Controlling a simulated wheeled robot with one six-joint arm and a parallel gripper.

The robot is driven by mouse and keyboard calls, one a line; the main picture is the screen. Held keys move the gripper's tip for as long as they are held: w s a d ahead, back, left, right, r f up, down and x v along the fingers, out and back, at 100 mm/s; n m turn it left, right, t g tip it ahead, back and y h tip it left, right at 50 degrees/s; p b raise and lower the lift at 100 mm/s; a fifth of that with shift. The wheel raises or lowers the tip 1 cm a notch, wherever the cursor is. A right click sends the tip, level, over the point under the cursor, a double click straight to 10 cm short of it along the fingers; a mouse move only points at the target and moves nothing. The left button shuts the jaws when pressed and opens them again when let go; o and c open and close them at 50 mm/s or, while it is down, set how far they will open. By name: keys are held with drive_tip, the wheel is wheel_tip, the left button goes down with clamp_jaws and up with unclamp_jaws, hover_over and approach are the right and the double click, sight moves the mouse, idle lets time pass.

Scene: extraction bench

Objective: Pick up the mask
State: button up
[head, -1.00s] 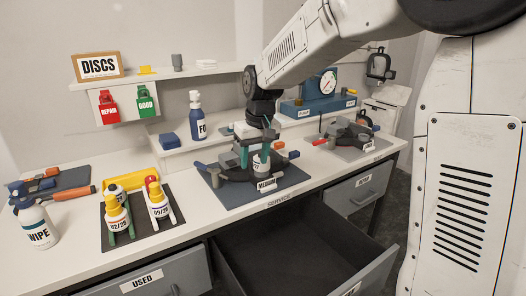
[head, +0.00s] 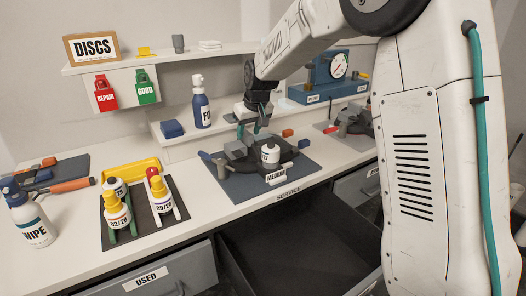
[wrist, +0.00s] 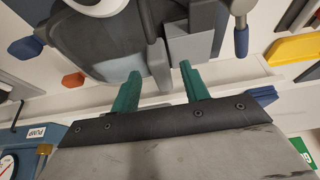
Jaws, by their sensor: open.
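The mask is the dark grey piece (head: 285,156) on the blue mat (head: 235,188), with a white canister (head: 270,154) marked 27 and a MEDIUM tag. My gripper (head: 249,130) is at the mask's back edge, its green fingers pointing down. In the wrist view, my gripper (wrist: 158,82) is open, with its fingers apart. The mask's dark body (wrist: 105,45) lies just past the fingertips, towards the left. A grey block (wrist: 190,45) is beyond the right finger. I cannot tell whether the fingers touch anything.
An open drawer (head: 300,245) juts out below the bench front. A second dark mask (head: 353,124) lies on a mat to the right. Bottles (head: 117,212) fill a left tray.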

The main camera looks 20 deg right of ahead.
drive_tip(key=shift+w+a+f, duration=0.1)
drive_tip(key=shift+w+f, duration=0.05)
drive_tip(key=shift+f, duration=0.3)
clamp_jaws()
drive_tip(key=shift+r, duration=0.1)
drive_tip(key=shift+r, duration=0.1)
